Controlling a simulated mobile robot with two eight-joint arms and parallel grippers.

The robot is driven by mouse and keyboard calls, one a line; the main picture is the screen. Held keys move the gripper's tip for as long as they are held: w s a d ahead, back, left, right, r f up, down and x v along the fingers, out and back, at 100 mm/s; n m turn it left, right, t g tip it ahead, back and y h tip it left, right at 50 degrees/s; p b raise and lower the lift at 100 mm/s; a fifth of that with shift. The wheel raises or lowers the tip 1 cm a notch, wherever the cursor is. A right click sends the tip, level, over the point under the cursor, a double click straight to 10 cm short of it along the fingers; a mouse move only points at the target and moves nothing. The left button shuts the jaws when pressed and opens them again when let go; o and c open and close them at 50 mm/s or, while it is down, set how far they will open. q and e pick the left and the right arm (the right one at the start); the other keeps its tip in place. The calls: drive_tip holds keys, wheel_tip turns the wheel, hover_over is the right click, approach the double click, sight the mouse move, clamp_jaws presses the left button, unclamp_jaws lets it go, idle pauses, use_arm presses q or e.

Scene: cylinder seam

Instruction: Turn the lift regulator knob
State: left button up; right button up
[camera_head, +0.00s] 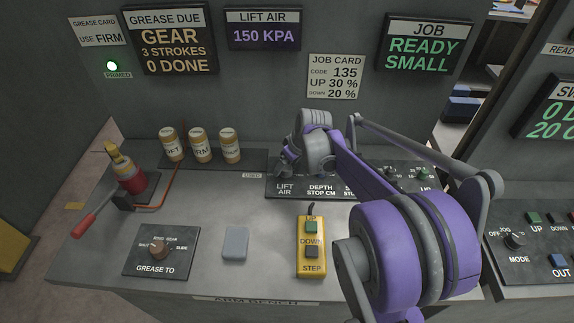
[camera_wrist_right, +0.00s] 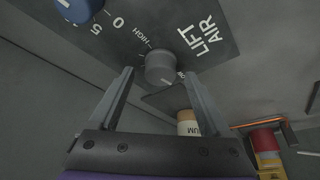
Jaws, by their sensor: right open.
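In the head view my right gripper (camera_head: 288,168) is over the left end of the dark control panel (camera_head: 325,189) and hides the knob. The LIFT AIR display (camera_head: 263,30) reads 150 KPA. My left gripper is out of view.
A blue knob (camera_wrist_right: 75,8) is on the same panel. Several labelled cans (camera_head: 200,146) stand left of the panel. A yellow pendant (camera_head: 312,247), a grey block (camera_head: 236,243) and the GREASE TO selector (camera_head: 161,250) are on the bench. A red-handled grease pump (camera_head: 130,180) stands far left.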

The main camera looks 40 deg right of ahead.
drive_tip(key=shift+w+f, duration=0.1)
drive_tip(key=shift+f, duration=0.1)
clamp_jaws()
idle(0.4)
drive_tip(key=shift+m, duration=0.4)
drive_tip(key=m+h, duration=0.1)
drive_tip(key=m, duration=0.2)
drive_tip(key=shift+a+h+b, duration=0.15)
drive_tip(key=shift+h+b, duration=0.15)
drive_tip(key=shift+b, duration=0.1)
drive_tip(key=shift+m+g+h, duration=0.4)
drive_tip(key=shift+m+h, duration=0.3)
drive_tip(key=shift+m, duration=1.3)
